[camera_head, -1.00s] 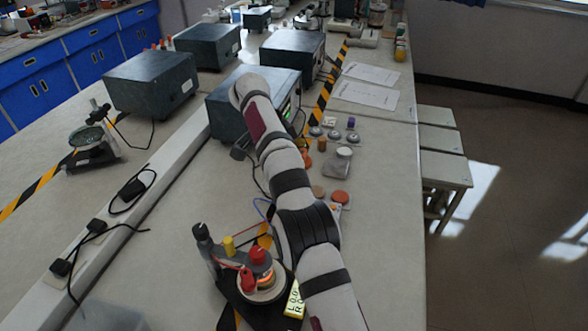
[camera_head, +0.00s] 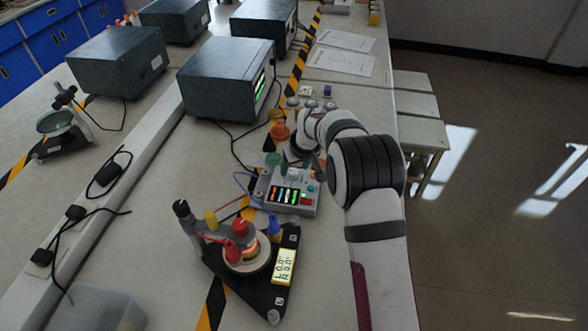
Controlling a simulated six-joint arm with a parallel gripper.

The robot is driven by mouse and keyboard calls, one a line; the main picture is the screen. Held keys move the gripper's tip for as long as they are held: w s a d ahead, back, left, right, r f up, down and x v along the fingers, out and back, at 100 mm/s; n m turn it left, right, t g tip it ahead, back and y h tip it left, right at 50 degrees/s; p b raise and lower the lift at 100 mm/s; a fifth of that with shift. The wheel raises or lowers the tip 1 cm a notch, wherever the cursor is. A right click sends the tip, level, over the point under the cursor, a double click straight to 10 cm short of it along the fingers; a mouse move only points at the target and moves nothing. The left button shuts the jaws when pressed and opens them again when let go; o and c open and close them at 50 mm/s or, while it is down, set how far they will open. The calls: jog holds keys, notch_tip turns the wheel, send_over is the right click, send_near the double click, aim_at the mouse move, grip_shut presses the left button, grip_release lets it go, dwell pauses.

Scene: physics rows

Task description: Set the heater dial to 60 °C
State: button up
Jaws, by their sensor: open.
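A grey control box (camera_head: 287,197) with lit coloured strips and small buttons stands on the bench at the middle. In front of it is a black triangular unit (camera_head: 225,268) with a round white plate (camera_head: 262,262), a glowing orange centre and a lit yellow display (camera_head: 284,266). Its digits are too small to read surely. I cannot tell which part is the heater dial, nor its setting. My arm reaches in from the lower right. My gripper (camera_head: 304,166) is open, pointing down just behind and above the control box; its fingertips are partly hidden, and I cannot tell if they touch anything.
Orange (camera_head: 279,131) and green (camera_head: 272,159) small pieces stand beside my gripper. A large dark instrument box (camera_head: 226,80) stands behind. Wires cross the bench to the left. A clear tray (camera_head: 95,312) is at the lower left. The bench's right edge is close to my arm.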

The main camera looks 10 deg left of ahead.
aim_at(293, 174)
jog(key=shift+x, duration=1.35)
jog(key=shift+c, duration=0.2)
grip_shut()
